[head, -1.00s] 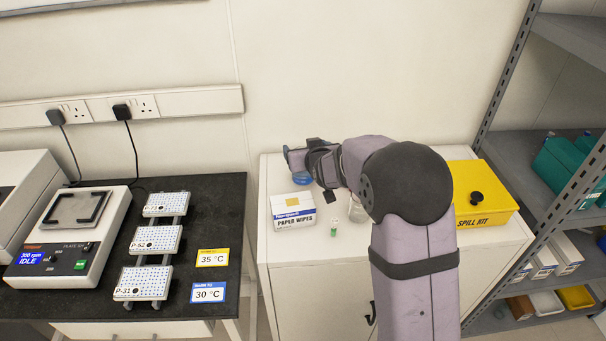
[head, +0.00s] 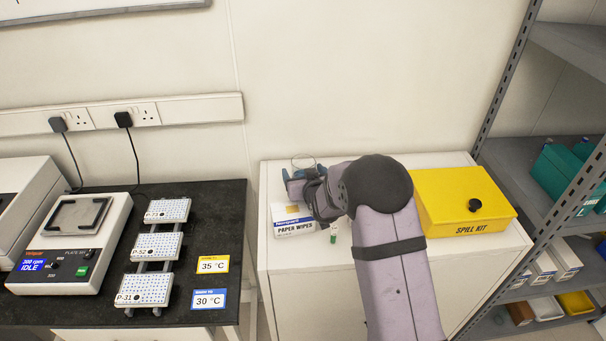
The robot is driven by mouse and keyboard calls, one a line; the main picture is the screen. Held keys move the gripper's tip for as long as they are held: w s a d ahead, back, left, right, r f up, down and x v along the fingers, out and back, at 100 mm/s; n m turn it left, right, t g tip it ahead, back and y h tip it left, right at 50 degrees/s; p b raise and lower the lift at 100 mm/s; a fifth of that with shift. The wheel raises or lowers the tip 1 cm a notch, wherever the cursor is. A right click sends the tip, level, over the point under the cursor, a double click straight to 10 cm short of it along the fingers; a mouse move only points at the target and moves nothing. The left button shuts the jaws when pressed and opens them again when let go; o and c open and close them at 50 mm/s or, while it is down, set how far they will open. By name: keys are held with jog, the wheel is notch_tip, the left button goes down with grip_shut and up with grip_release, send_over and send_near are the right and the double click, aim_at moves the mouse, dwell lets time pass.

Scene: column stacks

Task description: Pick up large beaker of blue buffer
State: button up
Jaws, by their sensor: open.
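The large beaker (head: 303,159) stands at the back left of the white cabinet top, near the wall. Its clear rim shows above my gripper; most of its body and the blue liquid are hidden. My gripper (head: 292,182) is open, low on the near side of the beaker and overlapping it in the picture. I cannot tell whether the fingers touch the beaker or reach around it.
A paper wipes box (head: 294,220) stands just in front of my gripper, with a small green-marked vial (head: 333,233) to its right. A yellow spill kit (head: 464,202) fills the right side of the cabinet top (head: 300,265). Metal shelving stands further right.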

jog(key=shift+p+x, duration=0.65)
jog(key=shift+x, duration=1.9)
jog(key=c, duration=1.3)
